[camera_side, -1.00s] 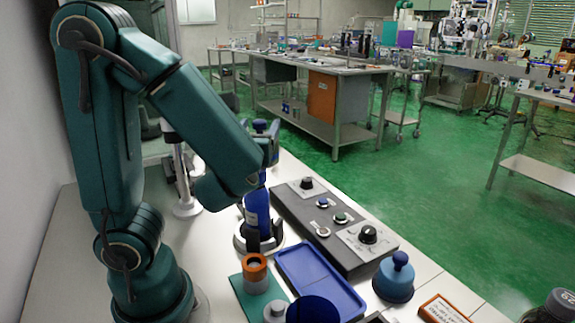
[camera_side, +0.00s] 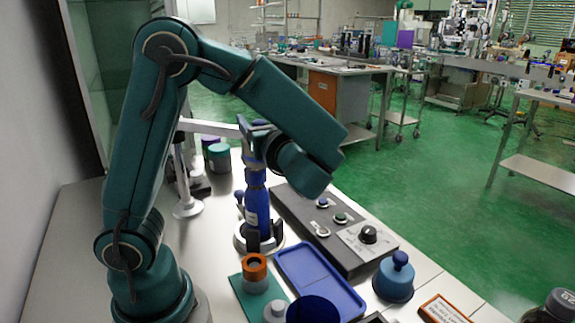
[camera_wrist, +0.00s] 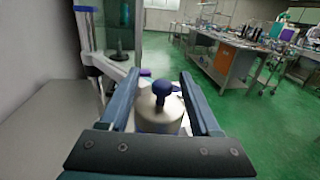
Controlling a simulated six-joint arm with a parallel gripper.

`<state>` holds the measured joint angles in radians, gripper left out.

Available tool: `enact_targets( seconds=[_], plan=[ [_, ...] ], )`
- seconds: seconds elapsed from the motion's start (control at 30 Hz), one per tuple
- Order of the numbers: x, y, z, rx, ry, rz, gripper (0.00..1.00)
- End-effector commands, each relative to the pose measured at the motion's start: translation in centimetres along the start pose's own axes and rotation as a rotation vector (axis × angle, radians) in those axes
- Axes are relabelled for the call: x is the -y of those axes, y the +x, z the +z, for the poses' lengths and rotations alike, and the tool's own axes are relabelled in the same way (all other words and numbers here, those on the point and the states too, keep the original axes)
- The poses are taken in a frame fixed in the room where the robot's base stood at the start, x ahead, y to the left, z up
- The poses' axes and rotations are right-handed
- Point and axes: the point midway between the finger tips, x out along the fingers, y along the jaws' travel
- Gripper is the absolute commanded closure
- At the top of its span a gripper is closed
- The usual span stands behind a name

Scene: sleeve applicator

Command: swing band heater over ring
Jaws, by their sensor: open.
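My gripper (camera_wrist: 158,80) is open. In the wrist view its two blue fingers lie on either side of a grey metal canister with a dark blue knob (camera_wrist: 160,108), probably the band heater, with visible gaps. In the side view my gripper (camera_side: 252,138) is over the top of an upright blue cylinder (camera_side: 257,208). A white swing arm (camera_side: 210,128) runs from a white post (camera_side: 184,180) toward my gripper. The cylinder stands in a pale ring-shaped base (camera_side: 242,242); which part is the ring, I cannot tell. My wrist and fingers hide much of the heater there.
A dark control box (camera_side: 340,235) with knobs lies right of the cylinder. In front are a blue tray (camera_side: 318,280), an orange ring (camera_side: 254,268) on a green plate and a blue domed piece (camera_side: 394,280).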

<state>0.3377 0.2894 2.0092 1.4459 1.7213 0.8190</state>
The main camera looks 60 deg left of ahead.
Motion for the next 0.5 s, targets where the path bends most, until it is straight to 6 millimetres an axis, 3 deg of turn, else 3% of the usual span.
enact_targets(
  seconds=[0.23, 0.5],
  plan=[
    [0.6, 0.3, -1.0, -0.008, 0.016, 0.046, 0.36],
    [0.3, 3.4, -1.0, -0.007, 0.016, 0.049, 0.36]
  ],
)
